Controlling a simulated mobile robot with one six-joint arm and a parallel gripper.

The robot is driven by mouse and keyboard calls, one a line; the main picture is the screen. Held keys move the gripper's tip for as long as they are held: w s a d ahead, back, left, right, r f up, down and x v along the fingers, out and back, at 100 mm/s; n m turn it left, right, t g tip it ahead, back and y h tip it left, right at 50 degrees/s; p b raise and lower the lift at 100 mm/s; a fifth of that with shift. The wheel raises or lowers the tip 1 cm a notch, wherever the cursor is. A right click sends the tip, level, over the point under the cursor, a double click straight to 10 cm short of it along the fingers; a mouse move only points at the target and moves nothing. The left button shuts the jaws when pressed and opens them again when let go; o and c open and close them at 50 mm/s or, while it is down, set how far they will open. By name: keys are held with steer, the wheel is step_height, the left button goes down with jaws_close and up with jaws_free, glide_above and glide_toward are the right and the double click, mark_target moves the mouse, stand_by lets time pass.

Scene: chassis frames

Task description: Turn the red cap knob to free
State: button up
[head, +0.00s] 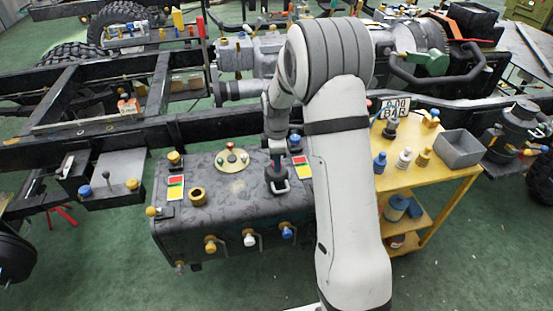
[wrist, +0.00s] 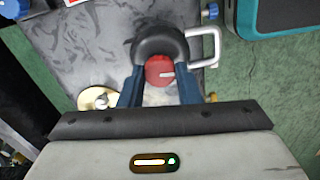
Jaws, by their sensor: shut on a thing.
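The red cap knob (wrist: 160,70) shows in the wrist view, set against a dark rounded housing (wrist: 160,42). In the head view my gripper (head: 277,176) is low over the right part of the dark tank top (head: 225,185). The knob between the fingers cannot be made out there. Any lettering for free is not readable.
A white bracket handle (wrist: 214,48) stands right of the knob, and a brass disc (wrist: 97,98) lies to the left. Several valves line the tank front. A yellow cart (head: 425,178) with a grey bin (head: 458,150) stands to the right. Green floor is clear in front.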

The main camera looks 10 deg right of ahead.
steer(key=shift+n, duration=0.6)
steer(key=o, duration=1)
step_height(320, 180, up, 7)
steer(key=shift+r+p, duration=0.2)
steer(key=shift+p, duration=0.1)
steer(key=shift+r, duration=0.2)
